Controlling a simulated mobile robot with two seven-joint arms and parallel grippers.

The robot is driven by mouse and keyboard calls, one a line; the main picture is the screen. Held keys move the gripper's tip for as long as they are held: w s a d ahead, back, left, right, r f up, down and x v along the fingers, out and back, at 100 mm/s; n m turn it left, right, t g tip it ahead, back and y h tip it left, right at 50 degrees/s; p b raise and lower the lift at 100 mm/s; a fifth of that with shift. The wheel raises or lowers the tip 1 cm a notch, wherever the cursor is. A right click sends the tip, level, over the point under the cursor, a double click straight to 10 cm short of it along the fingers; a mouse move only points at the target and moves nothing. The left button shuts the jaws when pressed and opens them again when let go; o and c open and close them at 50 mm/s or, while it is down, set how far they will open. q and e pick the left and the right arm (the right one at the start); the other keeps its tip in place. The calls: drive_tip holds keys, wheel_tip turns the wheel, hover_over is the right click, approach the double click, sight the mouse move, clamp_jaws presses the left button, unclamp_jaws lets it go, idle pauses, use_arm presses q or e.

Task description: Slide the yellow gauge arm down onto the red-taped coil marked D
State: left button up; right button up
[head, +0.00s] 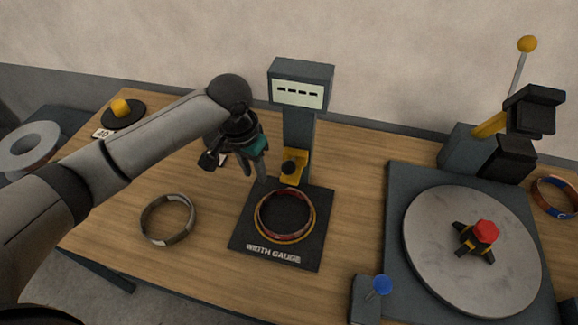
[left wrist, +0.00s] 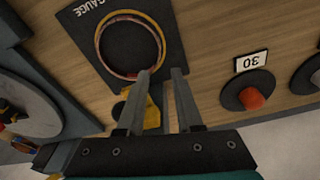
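The width gauge's yellow arm (head: 300,160), with a black knob (head: 289,168), sits on the grey column above the black base (head: 240,240). The gauge display shows dashes. A red-taped coil (head: 285,238) lies flat on the base; I cannot read a letter on it. My left gripper (head: 255,177) is just left of the yellow arm, fingers pointing down. In the left wrist view its fingers (left wrist: 162,73) are apart with nothing gripped, and the left finger partly covers the yellow arm (left wrist: 153,115). The coil (left wrist: 98,45) lies beyond the fingertips. My right gripper is out of view.
A grey coil (head: 168,238) lies left of the gauge. A turntable (head: 430,230) with a red knob (head: 486,231) stands right. A blue-taped coil (head: 543,195) is at the far right. A blue ball knob (head: 382,285) stands at the front. A red-knobbed disc (left wrist: 232,95) sits by a "30" tag.

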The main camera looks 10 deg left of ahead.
sight(287, 163)
use_arm(q)
drive_tip(key=shift+r, duration=0.15)
drive_tip(key=shift+c, duration=0.8)
drive_tip(key=d+r+n+p, duration=0.1)
drive_tip(key=r+p, duration=0.4)
drive_tip(key=r, duration=0.1)
drive_tip(key=d+r+n+p, duration=0.1)
drive_tip(key=d+r+p, duration=0.1)
drive_tip(key=r+p, duration=0.3)
drive_tip(key=d+r+n+p, duration=0.1)
drive_tip(key=r+p, duration=0.5)
drive_tip(key=shift+d+r+t+h, duration=0.3)
drive_tip(key=shift+d, duration=0.05)
clamp_jaws()
drive_tip(key=f, duration=0.4)
drive_tip(key=w+d+f, duration=0.1)
drive_tip(key=f, duration=0.4)
drive_tip(key=w+f, duration=0.1)
drive_tip(key=f, duration=0.3)
drive_tip(key=shift+w+d+f+b, duration=0.1)
drive_tip(key=shift+d+f+b, duration=0.2)
drive_tip(key=shift+f+b, duration=0.1)
